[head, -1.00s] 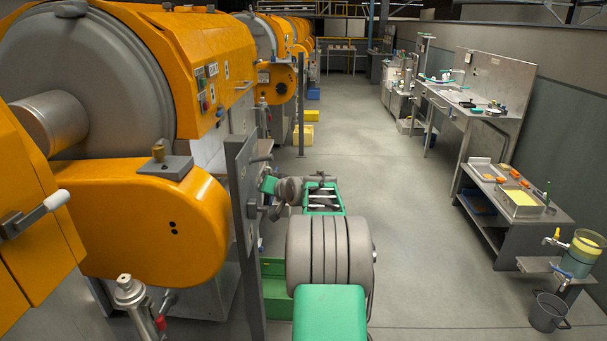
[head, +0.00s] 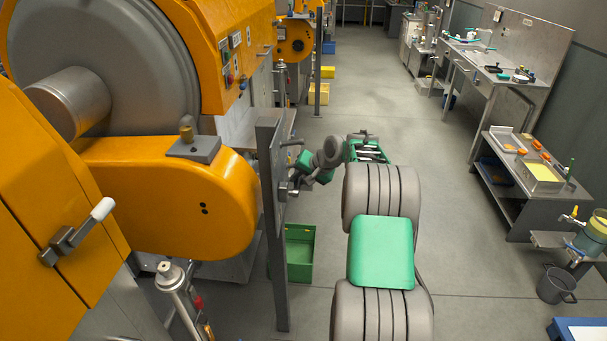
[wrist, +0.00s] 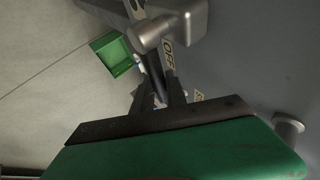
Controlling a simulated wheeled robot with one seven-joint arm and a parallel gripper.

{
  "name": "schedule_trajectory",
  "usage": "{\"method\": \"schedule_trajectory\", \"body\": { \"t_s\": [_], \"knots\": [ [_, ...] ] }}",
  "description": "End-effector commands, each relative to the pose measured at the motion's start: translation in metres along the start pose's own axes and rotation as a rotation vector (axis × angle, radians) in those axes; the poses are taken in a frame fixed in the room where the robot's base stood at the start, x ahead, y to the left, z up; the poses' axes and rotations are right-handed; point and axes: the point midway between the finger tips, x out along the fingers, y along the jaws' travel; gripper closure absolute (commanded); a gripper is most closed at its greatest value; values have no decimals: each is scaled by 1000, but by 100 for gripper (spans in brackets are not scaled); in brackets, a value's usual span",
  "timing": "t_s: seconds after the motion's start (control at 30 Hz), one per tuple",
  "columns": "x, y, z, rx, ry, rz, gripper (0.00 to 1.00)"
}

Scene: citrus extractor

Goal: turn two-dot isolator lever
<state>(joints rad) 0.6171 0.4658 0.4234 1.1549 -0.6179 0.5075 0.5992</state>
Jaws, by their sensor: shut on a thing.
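My gripper (head: 296,178) is at the right side of an upright grey post (head: 271,225) in the head view. Two dark dots (head: 204,208) mark the orange machine cover just left of this post. In the wrist view my gripper's dark fingers (wrist: 159,92) are close together around a dark, narrow bar, the isolator lever (wrist: 157,74). An OFF label (wrist: 168,54) lies beside it, and a grey cylindrical fitting (wrist: 168,30) stands above. The fingers partly hide the lever, and a second label is mostly covered.
A green bin (head: 300,256) stands on the floor behind the post. An orange machine door with a white-tipped handle (head: 76,232) is at left. Steel benches (head: 510,185) and a grey bucket (head: 556,286) stand at right. The aisle floor between is clear.

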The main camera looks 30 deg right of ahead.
Motion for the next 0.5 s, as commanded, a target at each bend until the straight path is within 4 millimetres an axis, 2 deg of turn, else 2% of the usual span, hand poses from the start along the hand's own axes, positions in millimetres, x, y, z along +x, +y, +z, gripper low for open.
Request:
{"method": "schedule_trajectory", "body": {
  "t_s": [0.3, 0.33, 0.5],
  "knots": [
    [2, 0, 3, 1, -6, 0, 100],
    [2, 0, 3, 1, -6, 0, 81],
    [1, 1, 1, 2, -4, 0, 67]
  ]
}}
